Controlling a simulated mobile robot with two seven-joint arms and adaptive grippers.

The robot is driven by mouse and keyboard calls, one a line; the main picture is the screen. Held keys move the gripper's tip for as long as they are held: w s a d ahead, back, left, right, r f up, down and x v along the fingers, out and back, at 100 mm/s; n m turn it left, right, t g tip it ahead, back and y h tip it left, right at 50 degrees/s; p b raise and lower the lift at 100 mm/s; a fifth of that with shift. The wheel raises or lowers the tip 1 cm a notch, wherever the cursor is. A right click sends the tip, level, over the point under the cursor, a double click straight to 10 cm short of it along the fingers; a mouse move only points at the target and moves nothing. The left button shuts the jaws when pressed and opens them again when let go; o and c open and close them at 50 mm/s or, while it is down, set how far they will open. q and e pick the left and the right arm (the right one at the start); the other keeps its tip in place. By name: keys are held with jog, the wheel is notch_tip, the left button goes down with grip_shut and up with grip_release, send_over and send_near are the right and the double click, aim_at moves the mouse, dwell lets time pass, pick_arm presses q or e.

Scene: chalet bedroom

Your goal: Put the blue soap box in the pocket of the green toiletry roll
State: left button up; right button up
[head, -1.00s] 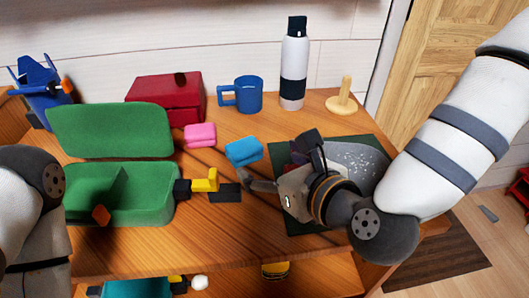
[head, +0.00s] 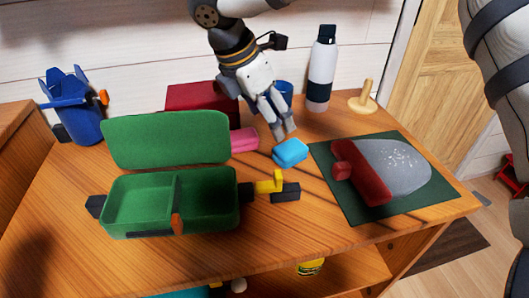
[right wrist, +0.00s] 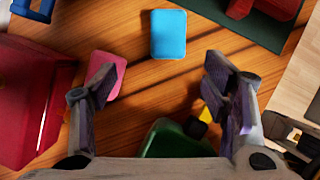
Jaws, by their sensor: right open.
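The blue soap box (head: 290,152) lies flat on the wooden table between the green roll and a dark green mat. The green toiletry roll (head: 203,189) stands open at left, its back panel raised and its front split into two empty-looking pockets. My right gripper (head: 283,134) reaches down from the top, its fingertips just behind and above the soap box. In the right wrist view the gripper (right wrist: 160,88) is open and empty, and the soap box (right wrist: 168,35) lies ahead, beyond the fingertips. My left gripper is out of view.
A pink box (head: 244,139) lies left of the soap box. A red box (head: 200,97) and a blue mug (head: 286,88), partly hidden by my gripper, stand behind. The dark green mat (head: 352,210) holds a red and grey object. A bottle (head: 321,70) stands at the back.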

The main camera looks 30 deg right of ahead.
aim_at(287, 148)
jog(key=x, duration=0.7)
jog(key=s+x, duration=0.1)
jog(key=x, duration=0.3)
jog(key=shift+d, duration=0.45)
jog(key=c, duration=1.4)
jog(key=shift+r, duration=0.1)
